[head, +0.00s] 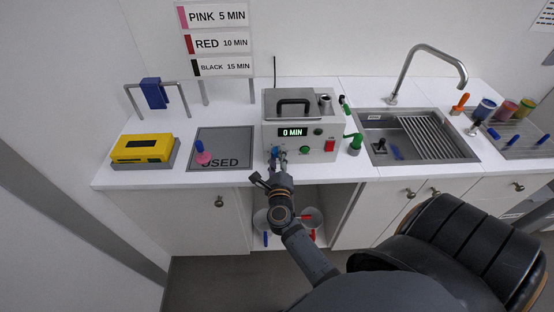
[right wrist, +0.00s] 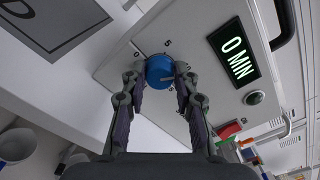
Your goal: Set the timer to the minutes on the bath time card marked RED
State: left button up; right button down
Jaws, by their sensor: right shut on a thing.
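The timer (head: 325,112) is a grey box on the counter with a display (head: 292,132) that reads 0 MIN; the display also shows in the right wrist view (right wrist: 234,52). Its blue knob (right wrist: 160,71) has a scale of numbers around it. My right gripper (right wrist: 160,80) is shut on the blue knob, a finger on each side. In the head view the right gripper (head: 277,158) covers most of the knob. The RED card (head: 222,43) on the wall sign reads 10 MIN, between PINK 5 MIN and BLACK 15 MIN. My left gripper is not in view.
A grey mat marked USED (head: 223,142) holds a pink-tipped blue tool, left of the timer. A yellow box (head: 142,147) stands further left. A sink (head: 420,143) and jars (head: 484,110) are to the right.

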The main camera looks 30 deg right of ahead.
aim_at(277, 127)
jog(key=shift+m, duration=0.6)
jog(key=c, duration=1)
grip_release()
jog(key=shift+r, duration=0.1)
notch_tip(277, 127, up, 10)
jog(key=shift+f, duration=0.1)
